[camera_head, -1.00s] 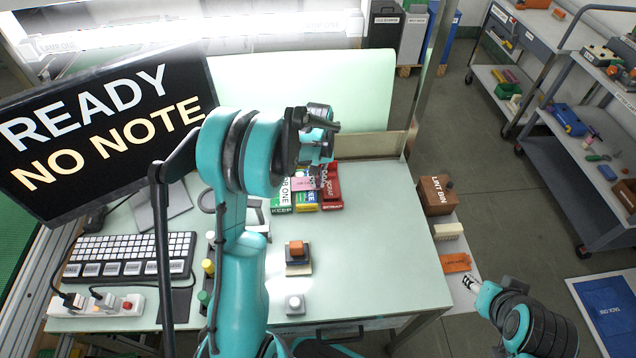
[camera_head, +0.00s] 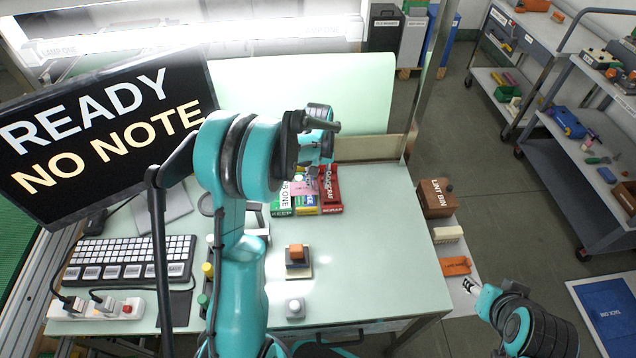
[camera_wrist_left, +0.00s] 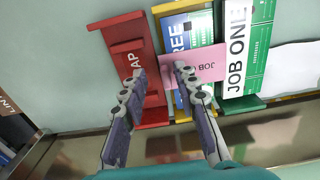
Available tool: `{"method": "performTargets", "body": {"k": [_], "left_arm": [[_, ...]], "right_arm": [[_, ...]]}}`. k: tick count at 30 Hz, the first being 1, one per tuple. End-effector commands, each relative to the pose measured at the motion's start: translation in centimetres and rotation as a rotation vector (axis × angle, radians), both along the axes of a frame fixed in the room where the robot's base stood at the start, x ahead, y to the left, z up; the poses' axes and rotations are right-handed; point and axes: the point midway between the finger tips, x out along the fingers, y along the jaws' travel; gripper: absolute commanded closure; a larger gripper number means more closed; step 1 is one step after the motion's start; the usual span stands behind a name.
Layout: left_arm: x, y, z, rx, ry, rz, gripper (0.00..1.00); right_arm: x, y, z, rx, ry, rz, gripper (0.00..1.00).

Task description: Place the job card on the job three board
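The pink job card (camera_wrist_left: 207,67), marked JOB, lies across the blue and yellow job three board (camera_wrist_left: 172,32). Its right end reaches the edge of the green job one board (camera_wrist_left: 258,50). The card also shows in the head view (camera_head: 301,188), between the green and blue boards. The red scrap board (camera_wrist_left: 128,56) is on the other side. My left gripper (camera_wrist_left: 157,76) has its fingers apart. One fingertip overlaps the card; the other is over the red board. I cannot tell whether the card touches the board all over. My right gripper (camera_head: 472,287) is low at the right, beyond the bench.
A monitor (camera_head: 100,130) reads READY NO NOTE. A keyboard (camera_head: 132,258), an orange-topped block (camera_head: 296,251) and a small white knob (camera_head: 295,307) are on the bench. The lint bin (camera_head: 437,197) stands beside it. The bench's right part is clear.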

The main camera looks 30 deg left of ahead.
Motion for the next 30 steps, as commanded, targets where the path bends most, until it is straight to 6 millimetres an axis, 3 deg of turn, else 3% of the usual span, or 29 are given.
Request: {"method": "performTargets", "body": {"k": [9, 20, 23, 30], "left_arm": [[0.0, 0.0, 7.4, 0.000, 0.000, 0.000, 0.70], [-0.7, -0.6, 11.4, 0.005, -0.019, -0.020, 0.70], [-2.3, -1.9, 13.3, 0.017, -0.070, -0.065, 0.70], [-8.9, -6.4, 17.9, 0.065, -0.262, -0.239, 0.70]], "right_arm": [[0.0, 0.0, 2.3, 0.000, 0.000, 0.000, 0.55], [0.0, 0.0, 3.0, 0.000, 0.000, 0.000, 0.55], [0.0, 0.0, 3.0, 0.000, 0.000, 0.000, 0.55], [0.0, 0.0, 2.9, 0.000, 0.000, 0.000, 0.55]]}}
